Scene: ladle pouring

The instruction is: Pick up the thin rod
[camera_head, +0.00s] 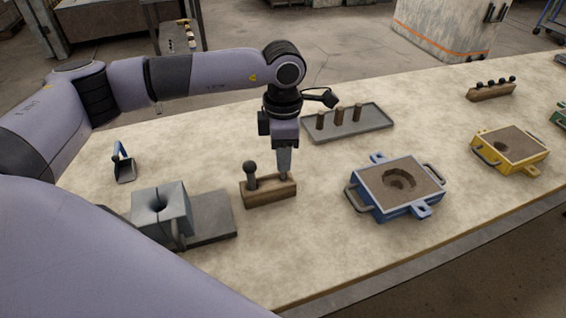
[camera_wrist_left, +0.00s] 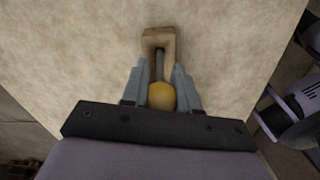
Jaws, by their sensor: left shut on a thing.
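A wooden holder block (camera_head: 270,194) stands on the table, with a dark-knobbed pin (camera_head: 251,172) upright at its left end. My left gripper (camera_head: 284,178) points straight down at the block's right end. In the left wrist view, its fingers (camera_wrist_left: 160,92) are shut on the thin rod, which has a yellow rounded end (camera_wrist_left: 161,97) and a grey shaft. The shaft runs toward the opening in the wooden block (camera_wrist_left: 158,38). I cannot tell how deep it sits there. In the head view the fingers hide the rod. My right gripper is not in view.
Left of the block are a grey mould (camera_head: 160,212) on a dark plate and a small scoop (camera_head: 124,167). A tray with wooden pegs (camera_head: 375,124) lies behind. A blue sand box (camera_head: 395,187) and a yellow one (camera_head: 510,149) stand right. Bare table lies in front.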

